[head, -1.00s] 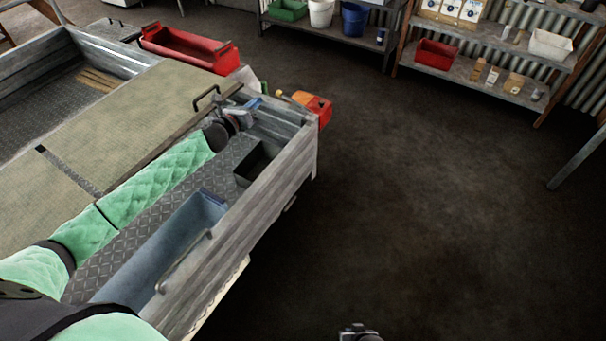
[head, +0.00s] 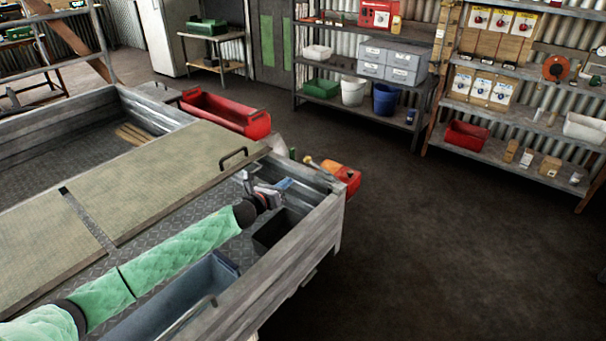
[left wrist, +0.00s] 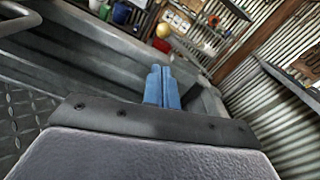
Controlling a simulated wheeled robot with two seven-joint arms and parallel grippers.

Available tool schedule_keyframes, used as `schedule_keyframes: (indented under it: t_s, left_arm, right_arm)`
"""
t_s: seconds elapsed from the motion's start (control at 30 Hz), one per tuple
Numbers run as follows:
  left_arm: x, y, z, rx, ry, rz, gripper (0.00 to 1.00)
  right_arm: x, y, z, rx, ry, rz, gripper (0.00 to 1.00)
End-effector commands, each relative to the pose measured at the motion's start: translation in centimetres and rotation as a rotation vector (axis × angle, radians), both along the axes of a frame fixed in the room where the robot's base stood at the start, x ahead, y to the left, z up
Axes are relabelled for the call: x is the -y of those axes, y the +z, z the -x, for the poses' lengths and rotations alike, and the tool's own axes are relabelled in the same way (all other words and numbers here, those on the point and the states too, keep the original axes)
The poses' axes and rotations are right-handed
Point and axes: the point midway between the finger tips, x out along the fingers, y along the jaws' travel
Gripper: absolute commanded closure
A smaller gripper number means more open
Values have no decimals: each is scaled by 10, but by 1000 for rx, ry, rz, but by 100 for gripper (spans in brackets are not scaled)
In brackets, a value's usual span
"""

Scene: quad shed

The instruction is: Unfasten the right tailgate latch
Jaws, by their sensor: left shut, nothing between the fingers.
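My left arm reaches over the grey trailer bed, and my left gripper (head: 284,184) is over the bed's far right corner, beside the black handle on the tan lid. In the left wrist view its blue fingers (left wrist: 162,88) are together with nothing between them, in front of the grey side wall. The tailgate wall (head: 290,262) runs along the near right side of the bed. A small piece of hardware (head: 310,275) shows on its outer face, too small to identify as a latch. My right gripper is in neither current view.
A blue-grey bin (head: 180,295) and a black box (head: 276,232) sit inside along the tailgate. A red-orange container (head: 341,178) stands beyond the corner. Shelves (head: 500,150) line the back wall. The dark floor right of the trailer is clear.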

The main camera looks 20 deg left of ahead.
Motion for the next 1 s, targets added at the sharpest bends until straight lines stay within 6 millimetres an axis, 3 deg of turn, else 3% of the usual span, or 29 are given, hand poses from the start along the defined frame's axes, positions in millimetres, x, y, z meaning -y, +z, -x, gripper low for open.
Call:
schedule_keyframes:
  t_s: [0.27, 0.7, 1.0]
  left_arm:
    - [7, 1, -17, 0, 0, 2, 100]
    - [29, -2, -79, 0, 0, 2, 100]
    - [35, -3, -94, 0, 0, 0, 100]
  right_arm:
    - [0, 9, 0, -9, 3, 2, 100]
    - [0, 40, -1, -35, 14, 5, 100]
    - [1, 52, -3, -35, 16, 5, 100]
